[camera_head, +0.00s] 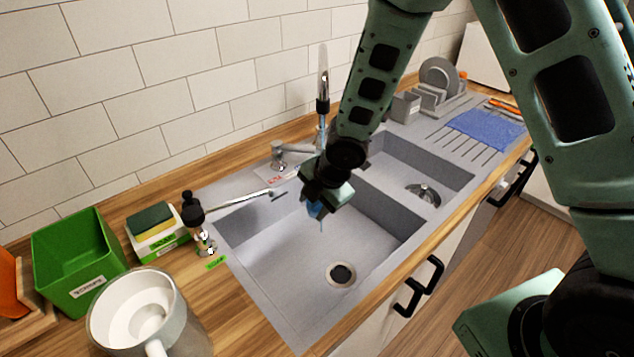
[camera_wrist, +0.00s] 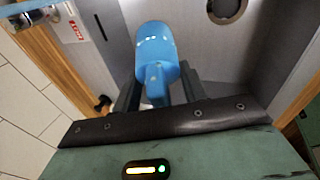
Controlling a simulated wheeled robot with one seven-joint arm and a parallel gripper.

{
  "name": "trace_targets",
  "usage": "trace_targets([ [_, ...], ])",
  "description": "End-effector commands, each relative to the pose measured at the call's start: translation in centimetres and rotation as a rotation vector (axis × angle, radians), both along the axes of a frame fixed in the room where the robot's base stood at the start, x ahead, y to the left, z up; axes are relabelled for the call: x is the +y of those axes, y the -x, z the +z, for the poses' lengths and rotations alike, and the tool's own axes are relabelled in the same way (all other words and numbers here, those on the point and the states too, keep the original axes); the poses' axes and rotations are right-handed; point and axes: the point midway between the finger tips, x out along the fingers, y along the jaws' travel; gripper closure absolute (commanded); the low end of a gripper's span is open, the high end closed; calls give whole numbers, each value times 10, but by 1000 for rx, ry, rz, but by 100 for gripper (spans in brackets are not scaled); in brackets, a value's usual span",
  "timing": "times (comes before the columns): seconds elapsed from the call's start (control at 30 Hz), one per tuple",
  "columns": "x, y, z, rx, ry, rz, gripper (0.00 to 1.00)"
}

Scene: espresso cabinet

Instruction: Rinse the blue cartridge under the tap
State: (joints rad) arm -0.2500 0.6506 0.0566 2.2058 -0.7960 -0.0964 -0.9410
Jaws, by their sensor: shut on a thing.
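My gripper (camera_head: 322,200) is over the left sink basin (camera_head: 290,262), pointing down. It is shut on the blue cartridge (camera_wrist: 156,56), which fills the middle of the wrist view between the two dark fingers. In the head view only a small blue part of the cartridge (camera_head: 317,210) shows below the gripper; the rest is hidden. A thin bluish streak shows just under it. The grey tap (camera_head: 283,150) stands behind the basin, to the left of my gripper. I cannot tell whether its water reaches the cartridge.
A soap dispenser (camera_head: 196,222), a sponge (camera_head: 152,220) and a green bin (camera_head: 78,262) stand left of the sink. The right basin, blue cloth (camera_head: 486,128) and dish rack (camera_head: 440,85) lie to the right.

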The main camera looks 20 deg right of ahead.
Motion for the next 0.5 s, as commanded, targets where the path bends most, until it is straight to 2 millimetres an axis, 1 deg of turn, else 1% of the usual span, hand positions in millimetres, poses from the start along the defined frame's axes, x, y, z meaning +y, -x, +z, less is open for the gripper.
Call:
trace_targets([
  [0.4, 11, 30, 26, -1, 0, 2, 82],
  [0.5, 12, 34, 30, -1, 0, 1, 82],
])
